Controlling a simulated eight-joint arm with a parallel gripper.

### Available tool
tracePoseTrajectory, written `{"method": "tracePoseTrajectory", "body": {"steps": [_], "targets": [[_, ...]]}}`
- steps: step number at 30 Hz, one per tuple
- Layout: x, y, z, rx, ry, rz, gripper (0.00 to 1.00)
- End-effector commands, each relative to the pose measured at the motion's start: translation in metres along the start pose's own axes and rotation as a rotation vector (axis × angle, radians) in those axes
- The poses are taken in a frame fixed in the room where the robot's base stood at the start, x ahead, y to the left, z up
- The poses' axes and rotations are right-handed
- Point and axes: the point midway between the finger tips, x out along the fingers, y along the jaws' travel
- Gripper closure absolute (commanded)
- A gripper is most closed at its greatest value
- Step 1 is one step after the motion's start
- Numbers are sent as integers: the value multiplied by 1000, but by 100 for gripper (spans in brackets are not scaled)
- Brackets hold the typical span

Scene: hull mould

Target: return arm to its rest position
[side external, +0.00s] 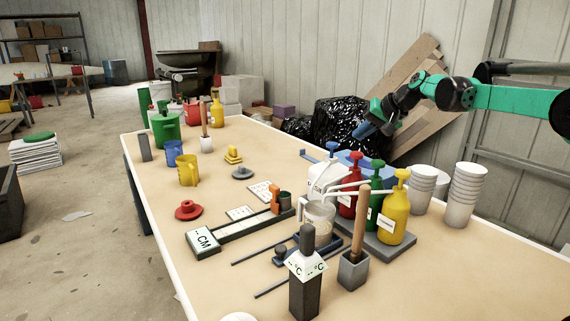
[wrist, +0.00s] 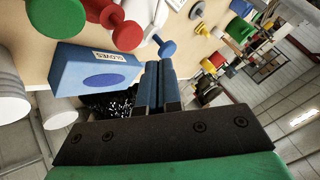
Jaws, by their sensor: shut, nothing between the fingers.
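My gripper (side external: 368,127) is at the end of my green and black arm. It hangs raised at the upper right, in front of black bags and leaning boards, beyond the table's far edge. In the wrist view its two blue fingers (wrist: 159,68) lie side by side, shut, with nothing between them. A blue gloves box (wrist: 95,70) is to the left of the fingers there. In the side view that box (side external: 357,160) is partly hidden behind the pump bottles.
The long table (side external: 470,280) holds red, green and yellow pump bottles (side external: 394,220), stacked white cups (side external: 464,195), a wooden-handled tool (side external: 361,220), a measuring board (side external: 240,228) and several mugs. Black bags (side external: 340,120) and boards (side external: 412,65) stand behind it. The front right tabletop is clear.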

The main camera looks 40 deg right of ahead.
Motion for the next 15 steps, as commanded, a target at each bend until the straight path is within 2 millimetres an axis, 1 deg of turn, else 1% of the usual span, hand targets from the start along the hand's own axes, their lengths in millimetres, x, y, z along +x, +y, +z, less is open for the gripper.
{"method": "tracePoseTrajectory", "body": {"steps": [2, 5, 8, 9, 11, 12, 15], "targets": [[-2, -4, 10, 3, -19, 20, 100], [-8, -11, 41, 20, -65, 94, 100], [-22, -12, 86, 49, -103, 221, 100], [-29, -10, 106, 62, -107, 283, 100], [-40, -5, 132, 67, -98, 362, 100], [-46, -3, 148, 44, -91, 388, 100], [-59, 2, 182, -28, -74, 430, 100]]}}
